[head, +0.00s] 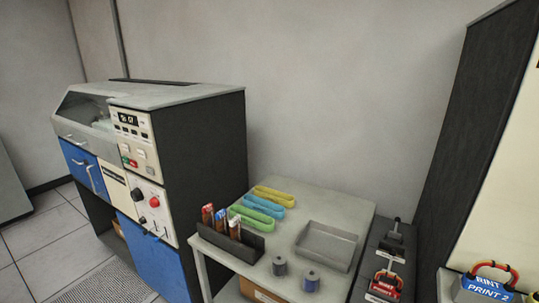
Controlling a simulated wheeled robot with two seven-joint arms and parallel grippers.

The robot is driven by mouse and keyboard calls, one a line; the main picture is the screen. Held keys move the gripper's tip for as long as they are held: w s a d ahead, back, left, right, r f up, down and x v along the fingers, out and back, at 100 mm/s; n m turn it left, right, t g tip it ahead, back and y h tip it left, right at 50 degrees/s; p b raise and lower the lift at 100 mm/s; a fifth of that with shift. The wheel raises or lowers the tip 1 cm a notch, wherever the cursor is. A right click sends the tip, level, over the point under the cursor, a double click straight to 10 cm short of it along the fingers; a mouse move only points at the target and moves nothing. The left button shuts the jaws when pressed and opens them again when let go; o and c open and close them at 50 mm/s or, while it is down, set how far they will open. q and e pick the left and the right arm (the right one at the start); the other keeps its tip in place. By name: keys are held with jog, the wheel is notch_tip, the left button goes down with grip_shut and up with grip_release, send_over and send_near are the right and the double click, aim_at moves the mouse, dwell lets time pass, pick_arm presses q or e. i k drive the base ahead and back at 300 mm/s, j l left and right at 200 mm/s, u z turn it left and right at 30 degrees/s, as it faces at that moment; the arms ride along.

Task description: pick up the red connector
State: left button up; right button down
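A small red piece with a pale bar (387,284) sits on the dark unit right of the grey table, low in the head view. It looks like the red connector, but it is too small to be sure. Neither of my grippers is in view.
A black-handled piece (394,232) stands behind the red piece. A machine cabinet (205,150) stands left.

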aim_at(382, 289)
jog(key=i+j+z, duration=0.1)
jog(key=i+z, duration=0.35)
jog(key=i+j+z, duration=0.25)
jog(key=z, duration=0.2)
